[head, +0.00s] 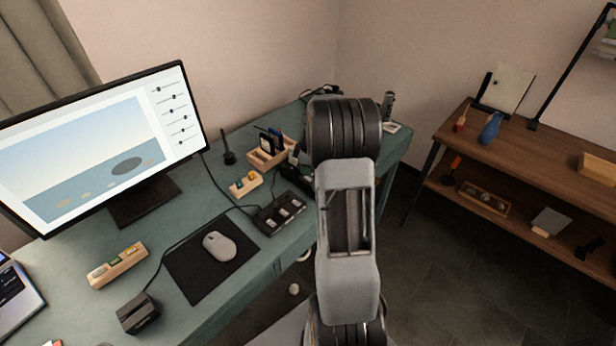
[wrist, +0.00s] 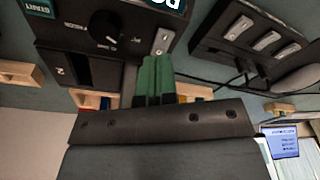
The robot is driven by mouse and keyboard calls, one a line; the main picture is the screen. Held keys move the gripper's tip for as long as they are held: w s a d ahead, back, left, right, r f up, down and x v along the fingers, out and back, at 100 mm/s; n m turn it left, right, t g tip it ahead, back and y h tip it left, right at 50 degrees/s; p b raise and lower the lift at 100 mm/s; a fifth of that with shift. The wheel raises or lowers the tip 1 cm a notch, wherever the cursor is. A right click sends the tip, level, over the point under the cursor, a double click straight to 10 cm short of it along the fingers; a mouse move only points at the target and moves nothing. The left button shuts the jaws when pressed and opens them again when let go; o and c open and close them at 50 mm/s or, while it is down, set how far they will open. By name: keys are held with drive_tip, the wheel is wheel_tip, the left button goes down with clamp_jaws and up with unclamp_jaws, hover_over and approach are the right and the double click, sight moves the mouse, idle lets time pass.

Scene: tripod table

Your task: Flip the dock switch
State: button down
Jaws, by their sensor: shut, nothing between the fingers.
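In the wrist view my gripper (wrist: 157,75) is shut and empty, its green fingertips side by side. Just beyond them is a dark box (wrist: 75,28) with a round knob, green labels and a small metal switch plate (wrist: 161,41). The fingertips are close below this switch plate; I cannot tell whether they touch the box. To the right is a black panel (wrist: 210,35) with three pale rocker switches (wrist: 267,40). In the head view that panel (head: 262,223) lies on the desk beside my arm. My arm hides the gripper there. No readable label says which switch is the dock's.
The green desk (head: 213,305) also bears a monitor (head: 80,150), a mouse (head: 219,246) on a black mat (head: 190,278), wooden holders (head: 118,265) and a small dark box (head: 138,314). Cables run between them. A wooden shelf (head: 560,165) stands right, across open floor.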

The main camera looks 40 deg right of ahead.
drive_tip(key=shift+r+p, duration=1.55)
drive_tip(key=shift+r, duration=1.2)
drive_tip(key=shift+m, duration=0.8)
drive_tip(key=s+f+m, duration=0.1)
drive_tip(key=s+a+m, duration=0.1)
drive_tip(key=m, duration=0.1)
drive_tip(key=shift+s+a+f+g, duration=0.15)
drive_tip(key=shift+s+f+g, duration=0.2)
drive_tip(key=shift+g, duration=0.05)
drive_tip(key=s+a+r+m+t, duration=0.1)
drive_tip(key=s+a+r, duration=0.3)
drive_tip(key=a, duration=0.3)
drive_tip(key=s+a+r+m+t+p, duration=0.1)
drive_tip(key=s+a+r, duration=0.3)
drive_tip(key=s+a, duration=0.2)
drive_tip(key=s+a+r+m+t+h, duration=0.1)
drive_tip(key=s+a+r, duration=0.4)
drive_tip(key=a, duration=0.4)
drive_tip(key=shift+a+p, duration=0.2)
drive_tip(key=shift+p, duration=0.1)
